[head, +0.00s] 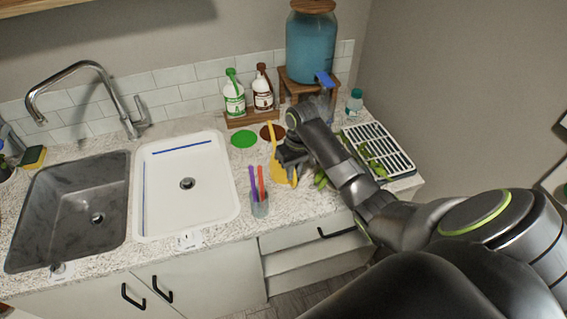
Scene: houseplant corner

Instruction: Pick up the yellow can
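The yellow can (278,174) stands on the speckled counter right of the white sink, with a thin yellow part rising at its upper left. My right arm reaches in from the lower right, and my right gripper (291,153) is at the can, covering its upper right part. The dark fingers overlap the can in the picture. They are too small and dark to show whether they are open or shut, or touching it. My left gripper is not in view.
A cup (260,207) with purple and red sticks stands in front of the can. A green disc (243,139) and brown disc (272,131) lie behind it. Two bottles on a wooden stand (248,116) are further back. A white rack (381,150) with green plants lies right.

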